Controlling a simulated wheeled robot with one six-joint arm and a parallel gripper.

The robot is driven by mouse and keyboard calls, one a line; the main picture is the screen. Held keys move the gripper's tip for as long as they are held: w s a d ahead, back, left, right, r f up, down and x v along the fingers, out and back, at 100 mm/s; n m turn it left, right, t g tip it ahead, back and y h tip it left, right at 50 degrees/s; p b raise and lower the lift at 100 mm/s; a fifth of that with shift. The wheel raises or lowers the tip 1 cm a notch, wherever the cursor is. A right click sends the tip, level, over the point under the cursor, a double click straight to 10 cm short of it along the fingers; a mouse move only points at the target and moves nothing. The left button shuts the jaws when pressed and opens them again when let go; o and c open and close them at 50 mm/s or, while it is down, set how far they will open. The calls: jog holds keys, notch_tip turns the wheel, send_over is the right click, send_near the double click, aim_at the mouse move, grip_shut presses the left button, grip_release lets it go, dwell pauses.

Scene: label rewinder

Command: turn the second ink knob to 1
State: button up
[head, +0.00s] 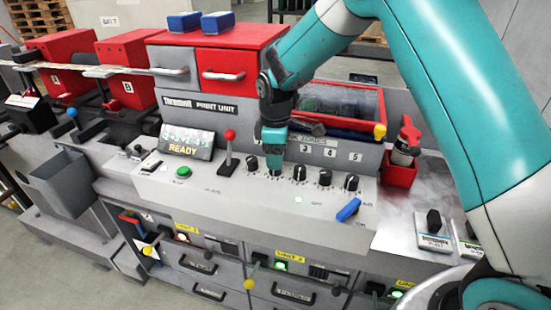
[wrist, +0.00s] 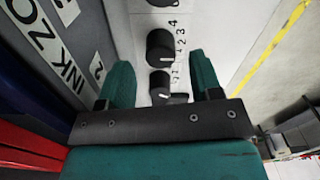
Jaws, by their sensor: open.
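The ink knobs are a row of black knobs on the grey sloped panel (head: 220,195). My gripper (head: 275,160) points down over the second position from the left and hides most of that knob in the head view. In the wrist view the second ink knob (wrist: 160,82) stands between the two teal fingers of my open gripper (wrist: 162,82), with a gap on each side. It has a white mark, and its printed numbers are too small to read surely. A label "2" (wrist: 97,70) is beside it.
The first knob (head: 252,163) and third knob (head: 299,174) stand close on either side. A red-topped lever (head: 230,140) and a green button (head: 183,172) are to the left. A blue switch (head: 348,210) is to the right. The labelled wall (wrist: 75,40) rises behind the knobs.

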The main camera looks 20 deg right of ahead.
jog(key=shift+f+p, duration=0.3)
jog(key=shift+f, duration=1.35)
jog(key=c, duration=0.9)
jog(key=shift+m, duration=0.3)
jog(key=shift+m+b, duration=0.95)
jog(key=shift+m, duration=1.55)
